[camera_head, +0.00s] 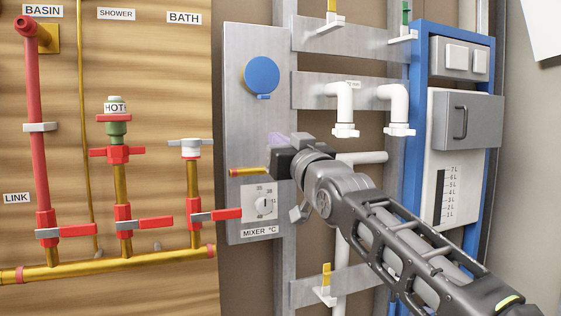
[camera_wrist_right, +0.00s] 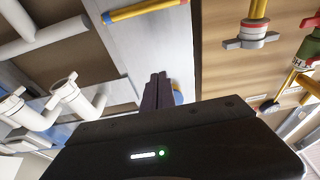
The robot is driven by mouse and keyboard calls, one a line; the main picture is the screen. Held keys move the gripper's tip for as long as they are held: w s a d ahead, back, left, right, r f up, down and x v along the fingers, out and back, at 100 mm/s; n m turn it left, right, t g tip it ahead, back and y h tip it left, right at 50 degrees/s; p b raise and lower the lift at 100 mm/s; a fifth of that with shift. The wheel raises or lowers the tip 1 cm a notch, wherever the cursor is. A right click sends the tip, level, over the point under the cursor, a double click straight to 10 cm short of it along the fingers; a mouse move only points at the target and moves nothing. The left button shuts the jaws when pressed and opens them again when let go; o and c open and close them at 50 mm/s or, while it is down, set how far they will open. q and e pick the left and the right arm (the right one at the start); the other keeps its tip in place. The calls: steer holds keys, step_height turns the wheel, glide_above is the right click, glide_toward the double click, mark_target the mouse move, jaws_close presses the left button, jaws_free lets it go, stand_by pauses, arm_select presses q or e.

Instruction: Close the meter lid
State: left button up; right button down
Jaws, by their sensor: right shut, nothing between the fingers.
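A round blue disc (camera_head: 262,75), which looks like the meter lid, faces out from the upper part of a grey metal panel (camera_head: 240,120). A small blue label sits at its lower edge. I cannot tell whether the lid is fully flat. My right gripper (camera_head: 278,139) is shut and empty, in front of the panel below the disc and apart from it in the picture. In the right wrist view its closed fingers (camera_wrist_right: 157,92) point at the panel, and a sliver of the blue disc (camera_wrist_right: 178,97) shows beside them, mostly hidden. My left gripper is not in view.
A yellow pipe stub (camera_head: 247,171) and a mixer dial (camera_head: 264,204) lie beside and below the right gripper. White elbow pipes (camera_head: 345,105) stand to its right. Red-handled valves (camera_head: 140,223) are at left. A blue frame (camera_head: 417,100) with a grey handled box (camera_head: 474,121) is at right.

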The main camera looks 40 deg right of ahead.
steer(key=shift+s+f, duration=0.15)
steer(key=shift+f, duration=0.65)
steer(key=shift+s+f, duration=0.15)
steer(key=shift+f, duration=0.6)
